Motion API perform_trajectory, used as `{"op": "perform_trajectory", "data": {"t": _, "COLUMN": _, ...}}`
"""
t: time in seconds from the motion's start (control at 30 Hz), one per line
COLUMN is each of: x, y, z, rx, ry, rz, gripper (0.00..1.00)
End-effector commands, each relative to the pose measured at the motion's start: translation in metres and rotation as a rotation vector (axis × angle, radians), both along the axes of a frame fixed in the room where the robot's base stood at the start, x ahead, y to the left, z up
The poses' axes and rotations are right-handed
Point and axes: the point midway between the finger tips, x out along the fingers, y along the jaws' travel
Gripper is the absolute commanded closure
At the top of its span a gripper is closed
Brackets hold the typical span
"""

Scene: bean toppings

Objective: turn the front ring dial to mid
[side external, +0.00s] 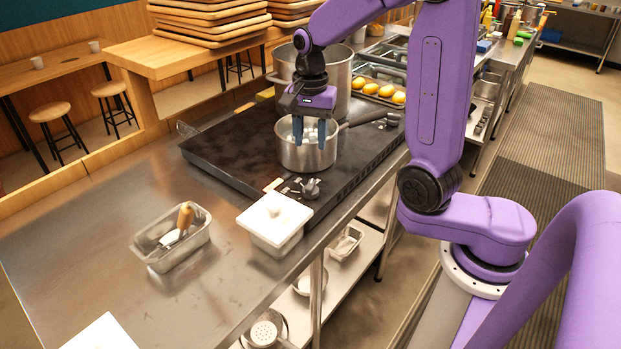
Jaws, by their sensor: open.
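My gripper (310,140) points down over a steel saucepan (306,158), its two blue fingers apart. The fingertips overlap the pan's opening in this view; I cannot tell whether they are inside it or above it. The saucepan stands on the black cooktop (225,155), with its handle pointing back to the right. One dark dial (311,188) sits at the cooktop's near edge, in front of the saucepan and apart from my gripper. Another dial (393,119) shows farther along that edge. The pointer setting of either dial is too small to read.
A white lidded container (274,224) stands close to the nearer dial. A steel tray (148,250) holds a wooden-handled tool. A large stockpot (338,80) stands behind my gripper, and a tray of yellow items (385,92) beyond.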

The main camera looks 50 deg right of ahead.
Motion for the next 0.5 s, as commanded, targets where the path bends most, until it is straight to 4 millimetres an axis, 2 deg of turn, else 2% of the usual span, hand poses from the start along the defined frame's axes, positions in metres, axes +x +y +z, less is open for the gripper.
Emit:
{"op": "perform_trajectory", "data": {"t": 0.1, "x": -0.001, "y": 0.0, "z": -0.024, "rx": 0.001, "ry": 0.007, "rz": 0.001, "gripper": 0.57}}
{"op": "perform_trajectory", "data": {"t": 0.5, "x": -0.001, "y": 0.0, "z": -0.094, "rx": 0.001, "ry": 0.005, "rz": 0.001, "gripper": 0.57}}
